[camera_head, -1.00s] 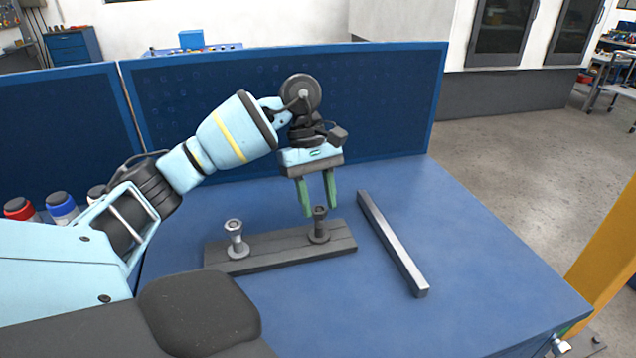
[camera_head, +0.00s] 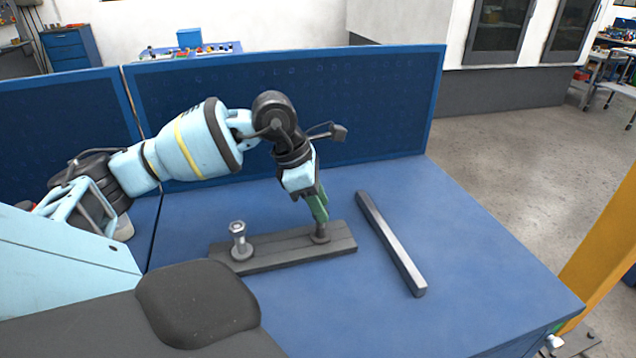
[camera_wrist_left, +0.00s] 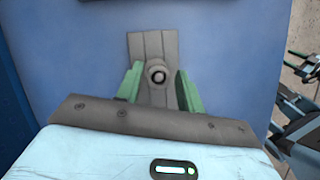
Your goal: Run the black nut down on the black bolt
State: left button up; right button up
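The black bolt (camera_head: 320,238) stands toward the right end of a grey bar on the table. In the head view its upper part is hidden behind the green fingers of my left gripper (camera_head: 320,212). In the left wrist view the left gripper (camera_wrist_left: 158,88) points down with its two fingers apart, one on each side of the bolt. The black nut (camera_wrist_left: 157,75) shows there as a dark ring around the bolt's top, with gaps to both fingers. Its height on the bolt cannot be judged.
A silver bolt (camera_head: 239,238) with its nut stands on the left part of the grey bar (camera_head: 285,250). A loose square metal bar (camera_head: 392,245) lies to the right. A blue panel (camera_head: 390,110) stands behind. The table's front right is clear.

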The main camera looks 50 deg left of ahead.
pick_arm(q)
jog(key=n+y, duration=0.1)
jog(key=n, duration=0.2)
jog(key=n+t+y, duration=0.1)
jog(key=n, duration=0.2)
jog(key=shift+d+p, duration=0.1)
jog(key=shift+p, duration=0.25)
jog(key=n+y, duration=0.1)
jog(key=n, duration=0.1)
jog(key=n+y, duration=0.1)
jog(key=n, duration=0.2)
jog(key=shift+s+p, duration=0.15)
jog(key=shift+p, duration=0.2)
pick_arm(e)
jog(key=shift+w+r+t, duration=0.3)
jog(key=shift+w+r, duration=0.55)
jog(key=shift+r, duration=0.25)
pick_arm(q)
jog(key=shift+c, duration=0.5)
